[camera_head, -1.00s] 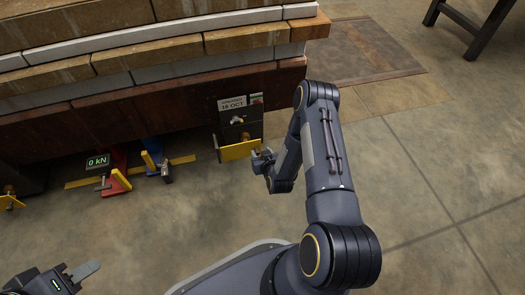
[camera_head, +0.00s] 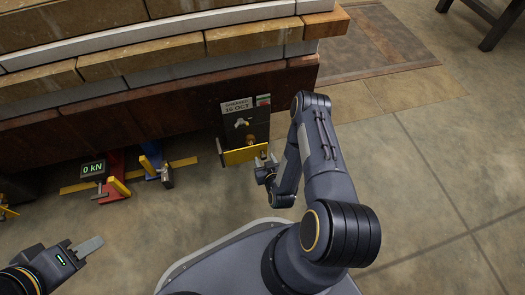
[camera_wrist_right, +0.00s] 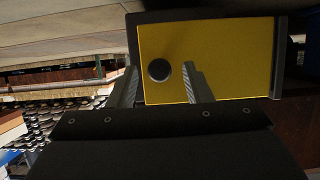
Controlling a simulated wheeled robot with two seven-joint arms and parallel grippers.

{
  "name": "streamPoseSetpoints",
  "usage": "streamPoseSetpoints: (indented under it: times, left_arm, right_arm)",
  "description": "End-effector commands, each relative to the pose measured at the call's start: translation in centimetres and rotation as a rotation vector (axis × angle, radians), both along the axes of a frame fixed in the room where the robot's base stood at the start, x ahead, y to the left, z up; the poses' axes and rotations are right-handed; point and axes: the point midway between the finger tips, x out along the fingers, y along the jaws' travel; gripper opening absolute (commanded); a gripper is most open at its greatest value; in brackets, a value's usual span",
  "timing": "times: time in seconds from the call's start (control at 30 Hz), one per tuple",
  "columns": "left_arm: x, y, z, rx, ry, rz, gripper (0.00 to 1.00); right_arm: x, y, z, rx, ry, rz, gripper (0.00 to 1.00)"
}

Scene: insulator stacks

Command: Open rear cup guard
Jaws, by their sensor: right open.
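The cup guard is a yellow plate (camera_head: 243,155) low on the front of a dark unit (camera_head: 243,118) at the end of the wooden beam. In the right wrist view the yellow plate (camera_wrist_right: 225,60) fills the upper middle and carries a dark round knob (camera_wrist_right: 159,70). My right gripper (camera_head: 263,163) is open in front of the plate. In the right wrist view its fingertips (camera_wrist_right: 160,75) lie either side of the knob; contact cannot be told. My left gripper (camera_head: 88,248) is at the lower left, away from the guard; its jaw opening is unclear.
The layered stack (camera_head: 160,60) rises above the guard. A red jack with a 0 kN display (camera_head: 93,169) and a blue jack (camera_head: 155,165) stand left on the floor by a yellow bar (camera_head: 76,187). The floor right of my right arm is clear.

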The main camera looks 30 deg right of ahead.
Motion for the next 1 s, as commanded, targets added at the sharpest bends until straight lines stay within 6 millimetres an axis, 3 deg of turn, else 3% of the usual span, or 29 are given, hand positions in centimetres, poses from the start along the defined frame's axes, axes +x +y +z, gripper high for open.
streamPoseSetpoints:
  times: [0.37,0.7,1.0]
  left_arm:
    - [0.00,0.00,-0.07,0.000,0.000,0.000,0.36]
    - [0.00,0.00,-0.07,0.000,0.000,0.000,0.36]
    - [0.00,0.00,-0.04,0.000,0.000,0.000,0.36]
  right_arm:
    - [-0.31,0.10,-0.16,0.000,0.000,-0.001,0.45]
    - [-0.29,0.09,-0.16,-0.001,-0.001,-0.001,0.02]
    - [-0.30,0.06,-0.13,0.000,-0.001,-0.005,0.00]
